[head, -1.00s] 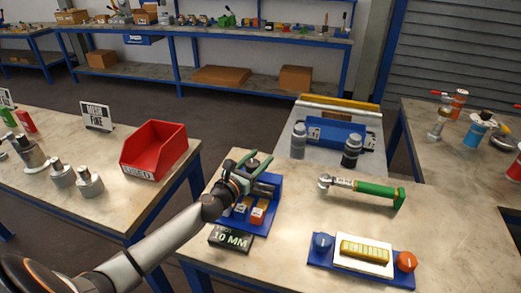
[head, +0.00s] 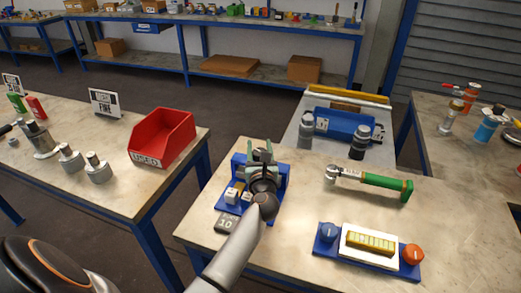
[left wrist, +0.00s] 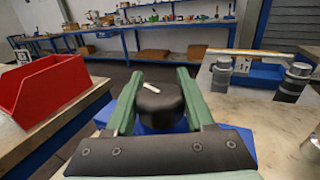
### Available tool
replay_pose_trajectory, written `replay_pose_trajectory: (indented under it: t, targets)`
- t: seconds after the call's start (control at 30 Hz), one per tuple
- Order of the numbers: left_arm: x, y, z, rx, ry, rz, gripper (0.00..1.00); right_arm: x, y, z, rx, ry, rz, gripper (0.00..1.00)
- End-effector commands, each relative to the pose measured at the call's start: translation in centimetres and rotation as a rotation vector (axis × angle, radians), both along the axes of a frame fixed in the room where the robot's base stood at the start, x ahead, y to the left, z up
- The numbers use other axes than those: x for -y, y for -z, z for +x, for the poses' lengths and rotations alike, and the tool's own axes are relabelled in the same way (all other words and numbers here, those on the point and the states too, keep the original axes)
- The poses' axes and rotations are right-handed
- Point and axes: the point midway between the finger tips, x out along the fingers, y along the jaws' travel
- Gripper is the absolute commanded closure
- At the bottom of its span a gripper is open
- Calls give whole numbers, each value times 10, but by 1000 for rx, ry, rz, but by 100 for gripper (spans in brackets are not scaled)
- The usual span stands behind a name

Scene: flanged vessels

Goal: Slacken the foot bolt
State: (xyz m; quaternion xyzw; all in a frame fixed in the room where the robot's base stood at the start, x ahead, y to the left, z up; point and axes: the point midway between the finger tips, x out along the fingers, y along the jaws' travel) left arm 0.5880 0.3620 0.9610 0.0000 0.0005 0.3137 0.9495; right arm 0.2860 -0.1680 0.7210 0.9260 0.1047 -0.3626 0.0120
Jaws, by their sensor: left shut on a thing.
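My left gripper (head: 262,148) is over the blue fixture (head: 277,193) at the near bench's left side. In the left wrist view its two green fingers (left wrist: 160,88) are shut on the dark round bolt head (left wrist: 160,104), one finger on each side. A short white mark lies slanted on top of the head. The bolt's lower part is hidden. My right gripper is not in view.
A torque wrench with a green handle (head: 385,183) lies to the right. A blue panel (head: 325,248) with a blue and an orange knob is in front of it. Grey cylinders (head: 307,124) stand behind. A red bin (head: 163,138) is on the left bench.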

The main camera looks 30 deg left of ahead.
Motion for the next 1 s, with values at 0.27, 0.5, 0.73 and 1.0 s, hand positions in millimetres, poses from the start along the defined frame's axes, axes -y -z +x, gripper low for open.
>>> replay_pose_trajectory:
  t: [0.27,0.5,0.73,1.0]
  targets:
    - [-1,-1,0,0,-17,1,100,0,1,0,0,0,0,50]
    - [-1,-1,0,1,-16,2,45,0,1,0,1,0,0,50]
    - [-1,-1,0,2,-16,1,19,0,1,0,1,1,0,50]
    - [-1,-1,0,1,-16,1,17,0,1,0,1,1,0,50]
